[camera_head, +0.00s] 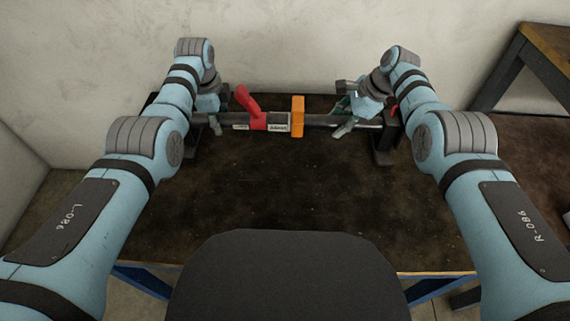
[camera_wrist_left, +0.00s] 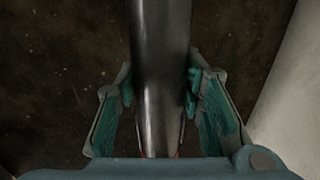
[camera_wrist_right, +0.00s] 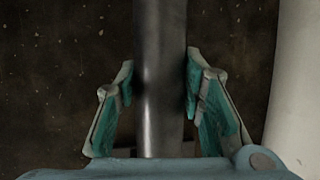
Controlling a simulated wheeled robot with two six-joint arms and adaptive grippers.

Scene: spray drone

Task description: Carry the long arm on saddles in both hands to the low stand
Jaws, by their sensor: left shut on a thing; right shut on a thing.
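The long arm is a dark, shiny tube (camera_head: 320,120) lying across the table, with a red lever piece (camera_head: 251,107), an orange block (camera_head: 298,117) and white labels. Its ends reach two black saddle stands, left (camera_head: 193,143) and right (camera_head: 384,153); I cannot tell whether it rests on them or is just above. My left gripper (camera_head: 215,124) is shut on the tube near its left end. My right gripper (camera_head: 343,130) is shut on it right of the orange block. Both wrist views show the tube between the fingers (camera_wrist_left: 160,95) (camera_wrist_right: 160,95).
The dark worktop (camera_head: 280,200) in front of the tube is clear. At the right are a lower brown surface (camera_head: 525,160) and a raised brown top on a dark frame (camera_head: 548,45); I cannot tell which is the low stand. A pale wall (camera_head: 290,45) stands close behind.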

